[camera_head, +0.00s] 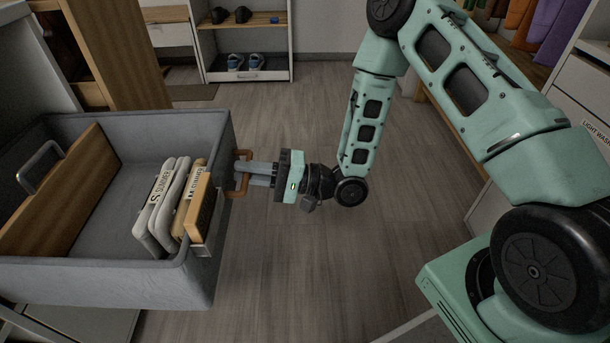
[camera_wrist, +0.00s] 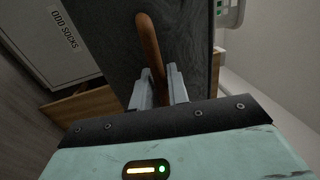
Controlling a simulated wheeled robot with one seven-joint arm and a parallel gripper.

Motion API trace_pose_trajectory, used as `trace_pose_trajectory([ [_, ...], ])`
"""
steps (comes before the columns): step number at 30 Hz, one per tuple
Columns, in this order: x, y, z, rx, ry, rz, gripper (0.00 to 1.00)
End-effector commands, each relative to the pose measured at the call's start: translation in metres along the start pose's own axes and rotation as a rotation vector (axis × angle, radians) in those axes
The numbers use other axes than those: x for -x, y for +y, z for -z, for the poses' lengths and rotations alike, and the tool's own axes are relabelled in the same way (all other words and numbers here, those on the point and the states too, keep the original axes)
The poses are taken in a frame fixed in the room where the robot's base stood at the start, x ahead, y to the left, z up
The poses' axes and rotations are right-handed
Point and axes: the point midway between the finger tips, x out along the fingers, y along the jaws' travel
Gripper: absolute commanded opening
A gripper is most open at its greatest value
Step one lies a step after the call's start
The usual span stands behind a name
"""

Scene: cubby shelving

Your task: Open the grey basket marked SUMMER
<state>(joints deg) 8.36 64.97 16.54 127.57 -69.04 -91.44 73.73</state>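The grey basket (camera_head: 100,285) stands far out of the shelving at the left of the head view. Inside it are light tags and a wooden tag (camera_head: 200,202); lettering on them looks like SUMMER. A brown loop handle (camera_head: 238,190) is on the basket's right-hand end; it also shows in the wrist view (camera_wrist: 148,38) against the dark grey panel. My gripper (camera_head: 247,172) has its fingers on either side of the handle and looks shut on it. In the wrist view the fingers (camera_wrist: 160,88) close around the lower part of the handle. The basket's own label is hidden.
A wooden board with a metal handle (camera_head: 42,165) stands inside the basket. A white shelf with shoes (camera_head: 240,76) is at the back. A white unit (camera_head: 590,85) stands at the right. The wooden floor (camera_head: 300,270) between is clear. An ODD SOCKS front (camera_wrist: 50,40) shows in the wrist view.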

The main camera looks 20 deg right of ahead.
Motion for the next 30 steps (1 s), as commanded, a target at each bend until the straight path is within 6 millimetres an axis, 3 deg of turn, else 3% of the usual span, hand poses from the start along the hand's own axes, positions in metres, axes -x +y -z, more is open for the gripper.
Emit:
trace_pose_trajectory([
  [5,0.028,-0.002,0.001,-0.004,0.006,-0.002,0.17],
  [15,0.108,-0.002,0.001,-0.003,0.006,-0.002,0.17],
  [21,0.146,-0.001,0.0,-0.002,0.004,-0.002,0.17],
  [30,0.17,0.0,0.0,-0.001,0.0,-0.001,0.17],
])
